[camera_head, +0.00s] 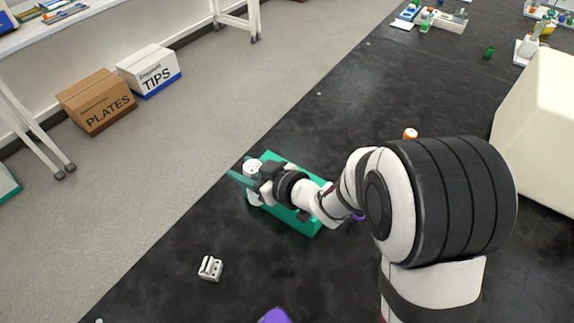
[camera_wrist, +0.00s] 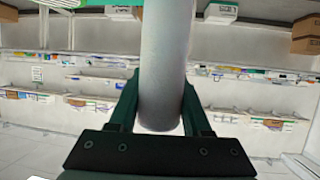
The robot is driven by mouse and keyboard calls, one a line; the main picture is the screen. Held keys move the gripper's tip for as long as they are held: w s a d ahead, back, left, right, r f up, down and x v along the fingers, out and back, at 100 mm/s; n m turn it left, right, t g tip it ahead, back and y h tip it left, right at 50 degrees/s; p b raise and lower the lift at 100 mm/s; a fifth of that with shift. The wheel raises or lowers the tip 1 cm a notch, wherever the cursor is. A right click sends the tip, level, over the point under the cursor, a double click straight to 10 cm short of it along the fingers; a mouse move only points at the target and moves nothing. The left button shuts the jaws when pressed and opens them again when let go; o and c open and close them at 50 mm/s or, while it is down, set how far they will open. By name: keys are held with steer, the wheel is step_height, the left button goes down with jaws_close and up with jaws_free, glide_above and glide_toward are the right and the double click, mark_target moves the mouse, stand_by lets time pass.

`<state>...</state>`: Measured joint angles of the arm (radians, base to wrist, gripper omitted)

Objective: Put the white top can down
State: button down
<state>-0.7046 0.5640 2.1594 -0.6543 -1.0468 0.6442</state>
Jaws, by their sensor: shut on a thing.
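The white top can (camera_head: 253,166) shows at the end of my arm in the head view, upright or nearly so. In the wrist view the can (camera_wrist: 165,70) is a pale cylinder between the two dark green fingers. My gripper (camera_head: 250,180) is shut on it; its fingers also show in the wrist view (camera_wrist: 160,105). The can is at the left end of a green rack or box (camera_head: 302,226) on the black bench. My gripper and arm hide part of the can and the box. I cannot tell whether the can touches the bench or the box.
A small white block with slots (camera_head: 210,268) lies at the front left of the black bench (camera_head: 150,285). An orange-capped item (camera_head: 410,134) stands behind my arm. A large cream box (camera_head: 540,130) is at the right. The bench's left edge runs close to my gripper.

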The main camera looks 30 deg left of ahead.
step_height(320, 180, up, 6)
steer(key=f, duration=0.1)
steer(key=w+d+m+t+h, duration=0.1)
steer(key=w+d+m+t, duration=0.1)
steer(key=w+d, duration=0.45)
steer(key=w+d+m+t, duration=0.2)
steer(key=w+d+t, duration=0.15)
steer(key=w, duration=0.65)
steer(key=w+d+m+t+h, duration=0.25)
steer(key=w+d, duration=0.45)
steer(key=d, duration=0.5)
steer(key=w+d+m+t+h, duration=0.1)
steer(key=w+d+m+h, duration=0.15)
steer(key=w+d, duration=0.65)
steer(key=shift+y, duration=0.3)
steer(key=a+f, duration=0.3)
steer(key=f, duration=0.2)
steer(key=a+f, duration=0.3)
steer(key=f, duration=0.2)
steer(key=a+f, duration=0.3)
steer(key=f, duration=0.2)
steer(key=shift+w+a+f, duration=0.1)
steer(key=shift+a+f, duration=0.05)
steer(key=shift+f, duration=0.25)
